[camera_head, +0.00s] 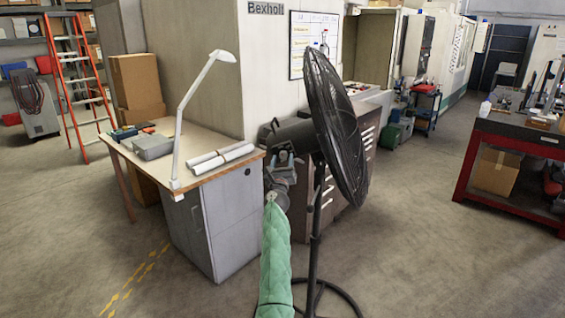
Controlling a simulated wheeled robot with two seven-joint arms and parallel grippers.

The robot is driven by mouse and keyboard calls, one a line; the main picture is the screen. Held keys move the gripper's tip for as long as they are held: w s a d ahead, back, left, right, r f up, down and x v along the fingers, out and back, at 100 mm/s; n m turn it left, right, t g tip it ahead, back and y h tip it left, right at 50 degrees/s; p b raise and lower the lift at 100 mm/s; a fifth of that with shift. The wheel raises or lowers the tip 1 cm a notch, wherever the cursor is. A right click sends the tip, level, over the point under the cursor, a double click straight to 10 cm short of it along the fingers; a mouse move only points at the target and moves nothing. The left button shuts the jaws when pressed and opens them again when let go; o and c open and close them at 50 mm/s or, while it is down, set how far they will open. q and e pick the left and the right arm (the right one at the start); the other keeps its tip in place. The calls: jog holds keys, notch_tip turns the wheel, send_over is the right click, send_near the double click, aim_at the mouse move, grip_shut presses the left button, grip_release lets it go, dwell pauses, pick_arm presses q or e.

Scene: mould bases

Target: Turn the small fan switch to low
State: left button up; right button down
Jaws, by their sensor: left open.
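A black pedestal fan (336,125) stands in the middle, its round caged head turned to the right and its motor housing (292,134) toward the left. The small switch is too small or hidden to make out. My left arm, in a green sleeve, rises from the bottom centre. My left gripper (284,160) is open, just below the motor housing and left of the pole. I cannot tell whether it touches the fan. My right gripper is not in view.
A desk (215,182) with a white lamp (186,110), paper rolls (222,158) and a grey case (153,147) stands close on the left. A drawer cabinet (365,140) is behind the fan. A red workbench (510,138) stands at right. Floor between is clear.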

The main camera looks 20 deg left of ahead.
pick_arm(q)
jog(key=c, duration=1)
jog(key=shift+o, duration=0.2)
jog(key=shift+m+h, duration=0.4)
jog(key=shift+m, duration=0.2)
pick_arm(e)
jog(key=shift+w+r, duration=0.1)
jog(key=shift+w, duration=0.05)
pick_arm(q)
jog(key=shift+a+m, duration=0.1)
jog(key=shift+m, duration=0.4)
jog(key=m+h, duration=0.1)
jog(key=m, duration=0.1)
jog(key=m+h+p, duration=0.1)
jog(key=m, duration=0.1)
jog(key=shift+a+r+m+h+p, duration=0.1)
jog(key=shift+m+h+p, duration=0.2)
jog(key=m+h+p, duration=0.1)
jog(key=m+h, duration=0.1)
jog(key=m, duration=0.3)
jog(key=shift+s+a, duration=0.1)
jog(key=shift+m+h, duration=0.4)
jog(key=shift+p, duration=0.3)
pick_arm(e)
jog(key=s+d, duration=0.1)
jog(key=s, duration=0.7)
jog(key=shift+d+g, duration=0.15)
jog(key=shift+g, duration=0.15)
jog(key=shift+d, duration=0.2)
